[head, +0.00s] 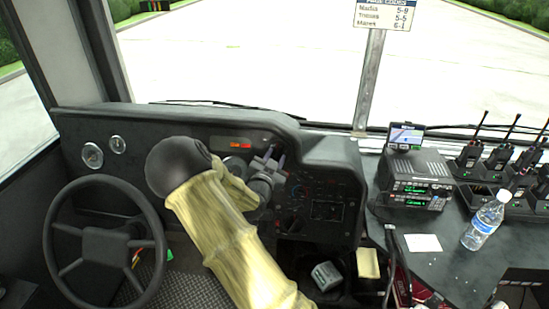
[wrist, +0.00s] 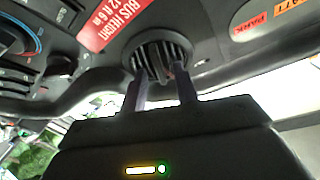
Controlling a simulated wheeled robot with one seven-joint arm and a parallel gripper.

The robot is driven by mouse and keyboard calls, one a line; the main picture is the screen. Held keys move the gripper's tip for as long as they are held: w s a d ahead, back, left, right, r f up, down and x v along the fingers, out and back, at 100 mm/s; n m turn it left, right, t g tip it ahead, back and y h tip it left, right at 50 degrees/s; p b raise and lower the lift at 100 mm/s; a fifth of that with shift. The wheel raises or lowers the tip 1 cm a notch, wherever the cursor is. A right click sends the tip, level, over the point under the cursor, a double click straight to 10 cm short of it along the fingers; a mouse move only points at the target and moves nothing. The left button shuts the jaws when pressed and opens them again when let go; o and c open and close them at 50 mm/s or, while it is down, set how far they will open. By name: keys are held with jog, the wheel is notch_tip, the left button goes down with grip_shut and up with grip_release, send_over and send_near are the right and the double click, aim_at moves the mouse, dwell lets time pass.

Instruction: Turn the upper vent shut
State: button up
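A round dark vent (wrist: 160,54) with slats sits in the dash panel, at the top middle of the wrist view. Only this one vent shows clearly, and I cannot tell from it alone whether it is the upper one. My gripper (wrist: 162,76) points at it, with its two fingers apart and their tips at the vent's lower part. A small tab seems to show between the tips; whether the fingers touch it I cannot tell. In the head view my gripper (head: 275,159) is up against the centre dash, and my arm and gripper hide the vent.
A red bus height label (wrist: 115,25) is beside the vent, and a control panel with a dial (wrist: 22,38) lies left of it. The steering wheel (head: 104,240) stands left of my arm. A radio unit (head: 415,180) and water bottle (head: 484,222) are on the right console.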

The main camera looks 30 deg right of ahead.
grip_shut()
jog(key=shift+n, duration=0.4)
jog(key=n+t+y+b, duration=0.1)
jog(key=n, duration=0.2)
jog(key=n+t+y+b, duration=0.1)
jog(key=n, duration=0.2)
jog(key=shift+d+n, duration=0.15)
jog(key=shift+n, duration=0.15)
jog(key=n+y, duration=0.1)
jog(key=n, duration=0.3)
jog(key=n+t+y, duration=0.1)
jog(key=n+y, duration=0.1)
jog(key=n, duration=0.2)
jog(key=shift+s+r+y, duration=0.1)
jog(key=shift+y, duration=0.2)
grip_release()
